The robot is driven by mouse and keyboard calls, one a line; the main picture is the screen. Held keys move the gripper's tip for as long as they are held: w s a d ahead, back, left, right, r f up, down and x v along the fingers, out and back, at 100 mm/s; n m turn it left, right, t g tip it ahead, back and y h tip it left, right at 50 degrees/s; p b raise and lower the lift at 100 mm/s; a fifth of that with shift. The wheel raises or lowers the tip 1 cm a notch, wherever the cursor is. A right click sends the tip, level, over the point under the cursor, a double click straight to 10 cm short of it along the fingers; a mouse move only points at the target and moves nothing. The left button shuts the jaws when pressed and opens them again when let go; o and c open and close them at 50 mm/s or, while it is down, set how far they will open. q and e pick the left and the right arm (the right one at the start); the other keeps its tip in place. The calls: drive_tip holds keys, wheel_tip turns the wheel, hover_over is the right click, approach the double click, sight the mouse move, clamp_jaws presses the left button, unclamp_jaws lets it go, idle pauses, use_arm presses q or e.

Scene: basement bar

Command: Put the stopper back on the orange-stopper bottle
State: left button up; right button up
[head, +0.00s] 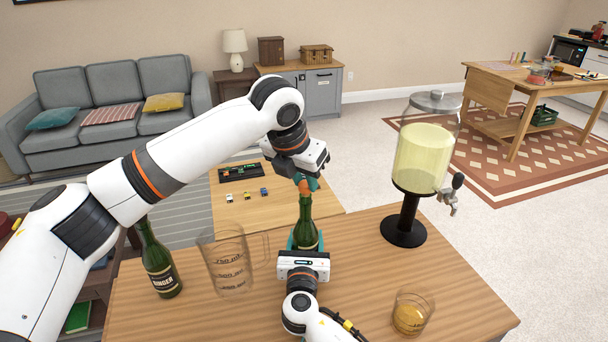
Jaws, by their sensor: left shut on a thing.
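The green bottle (306,215) stands upright on the wooden counter, its lower part hidden behind my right gripper. The orange stopper (303,187) is at the bottle's mouth; I cannot tell whether it touches, sits in the neck or is just above it. My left gripper (304,180) comes down from above and is shut on the stopper, its teal fingertips partly hiding it. My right gripper (306,243) reaches in from the front, low on the counter, with its teal fingers against both sides of the bottle body.
On the counter (350,290), a dark green bottle (160,262) and a clear jug (228,262) stand left. A drink dispenser (420,160) stands at the back right, a glass with amber drink (411,314) at the front right. Bare wood lies between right gripper and dispenser.

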use_arm(q)
drive_tip(key=shift+f, duration=0.6)
idle(0.3)
drive_tip(key=o, duration=1)
drive_tip(key=shift+o, duration=0.2)
drive_tip(key=v, duration=1.2)
use_arm(e)
drive_tip(key=o, duration=1.5)
drive_tip(key=shift+c, duration=0.2)
